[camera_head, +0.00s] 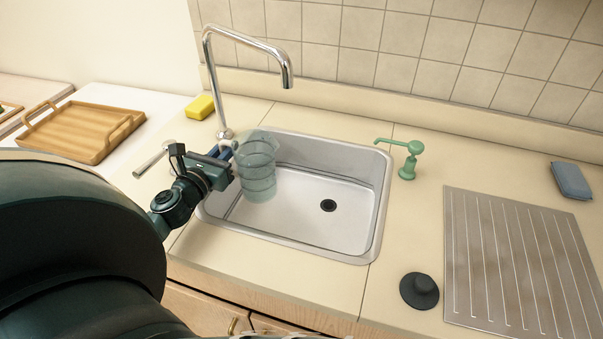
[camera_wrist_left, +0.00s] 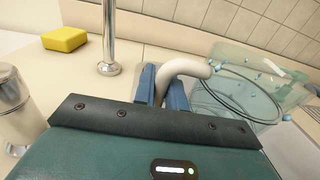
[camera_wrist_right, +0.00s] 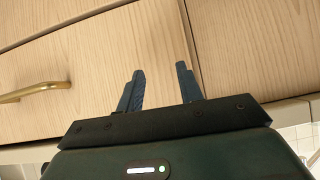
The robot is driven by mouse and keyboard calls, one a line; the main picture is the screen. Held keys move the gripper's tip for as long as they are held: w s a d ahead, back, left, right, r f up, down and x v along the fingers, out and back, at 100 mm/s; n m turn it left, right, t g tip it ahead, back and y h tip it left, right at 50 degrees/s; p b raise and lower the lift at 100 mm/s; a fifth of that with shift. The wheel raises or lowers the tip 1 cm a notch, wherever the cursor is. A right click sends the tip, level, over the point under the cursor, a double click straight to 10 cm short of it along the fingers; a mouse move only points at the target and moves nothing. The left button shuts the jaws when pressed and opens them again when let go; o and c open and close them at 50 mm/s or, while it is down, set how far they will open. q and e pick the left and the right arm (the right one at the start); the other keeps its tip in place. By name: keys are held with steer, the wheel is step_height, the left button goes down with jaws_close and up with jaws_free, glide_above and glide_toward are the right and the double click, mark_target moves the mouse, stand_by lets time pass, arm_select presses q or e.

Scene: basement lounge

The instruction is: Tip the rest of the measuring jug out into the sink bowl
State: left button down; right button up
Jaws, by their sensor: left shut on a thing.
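The clear measuring jug (camera_head: 258,170) is over the left part of the sink bowl (camera_head: 300,207) in the head view, roughly upright there. My left gripper (camera_head: 228,150) is shut on its pale handle. In the left wrist view the jug (camera_wrist_left: 240,85) is to the right of the blue fingers (camera_wrist_left: 162,88), with the white handle between them. Some droplets show on the jug's wall; how much liquid is inside I cannot tell. The sink bowl shows a dark drain and looks empty. My right gripper (camera_wrist_right: 160,88) is open and empty in front of wooden cabinet fronts.
The chrome tap (camera_head: 290,75) arches behind the jug. A yellow sponge (camera_head: 200,107) and a wooden tray (camera_head: 85,130) are left. A green soap dispenser (camera_head: 407,160), dark sink plug (camera_head: 419,290), ridged drainboard (camera_head: 520,260) and blue-grey cloth or sponge (camera_head: 571,180) are right.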

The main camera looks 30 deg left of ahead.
arm_select(q)
step_height(320, 180, up, 3)
steer(key=p, duration=0.3)
steer(key=shift+d+f, duration=0.1)
step_height(320, 180, up, 2)
stand_by(0.6)
